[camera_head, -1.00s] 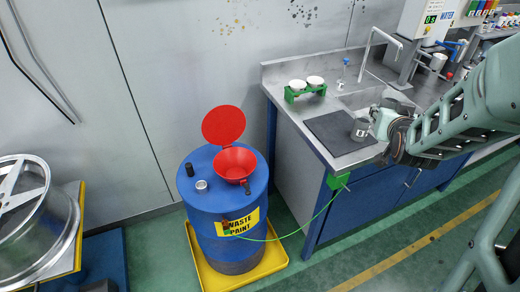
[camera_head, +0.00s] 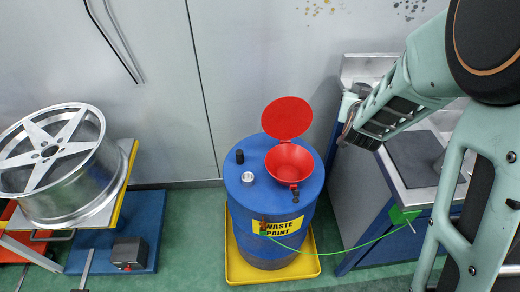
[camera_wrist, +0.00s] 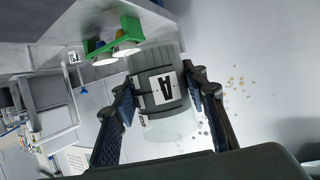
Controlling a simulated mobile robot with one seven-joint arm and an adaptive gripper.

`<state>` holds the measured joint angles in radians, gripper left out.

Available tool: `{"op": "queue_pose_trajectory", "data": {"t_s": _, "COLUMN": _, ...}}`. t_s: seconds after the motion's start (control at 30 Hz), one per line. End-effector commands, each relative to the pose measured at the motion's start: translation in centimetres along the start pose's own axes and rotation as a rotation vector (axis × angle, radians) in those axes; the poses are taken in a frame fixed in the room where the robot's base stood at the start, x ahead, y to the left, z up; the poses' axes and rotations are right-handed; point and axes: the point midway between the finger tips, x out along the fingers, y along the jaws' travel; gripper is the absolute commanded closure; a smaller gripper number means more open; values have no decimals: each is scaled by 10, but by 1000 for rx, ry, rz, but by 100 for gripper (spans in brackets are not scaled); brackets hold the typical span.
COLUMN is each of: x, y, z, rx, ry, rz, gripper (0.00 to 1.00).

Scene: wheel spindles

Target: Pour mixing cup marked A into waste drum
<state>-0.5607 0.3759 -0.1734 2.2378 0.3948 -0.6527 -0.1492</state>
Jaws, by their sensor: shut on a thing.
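The mixing cup marked A (camera_wrist: 161,88) is grey with a black A on a white label. In the wrist view it sits between the two fingers of my gripper (camera_wrist: 158,92), which is shut on it. The cup's contents cannot be seen. In the camera_head view my arm's end is at the upper right of the waste drum, and the fingers are mostly hidden by the arm. The waste drum (camera_head: 236,206) is blue with a yellow label. Its red funnel (camera_head: 290,163) is uncovered, with the red lid (camera_head: 287,118) raised behind it.
The drum stands in a yellow tray (camera_head: 236,270). A bench with a dark mat (camera_head: 412,156) is at the right, partly behind my arm. A wheel (camera_head: 50,160) is at the left. In the wrist view a green rack (camera_wrist: 131,30) holds white cups.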

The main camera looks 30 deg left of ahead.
Motion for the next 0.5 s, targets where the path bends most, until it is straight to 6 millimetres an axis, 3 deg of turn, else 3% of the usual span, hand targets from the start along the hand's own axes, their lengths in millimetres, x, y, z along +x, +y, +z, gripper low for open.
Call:
{"op": "queue_pose_trajectory", "data": {"t_s": 0.03, "x": 6, "y": -32, "z": 20, "rx": -11, "ry": -3, "rz": -22, "gripper": 85}}
{"op": "queue_pose_trajectory", "data": {"t_s": 0.2, "x": 7, "y": -120, "z": 72, "rx": -29, "ry": -3, "rz": -61, "gripper": 85}}
{"op": "queue_pose_trajectory", "data": {"t_s": 0.4, "x": -12, "y": -206, "z": 142, "rx": -45, "ry": -2, "rz": -95, "gripper": 85}}
{"op": "queue_pose_trajectory", "data": {"t_s": 0.5, "x": -25, "y": -235, "z": 172, "rx": -48, "ry": -1, "rz": -105, "gripper": 85}}
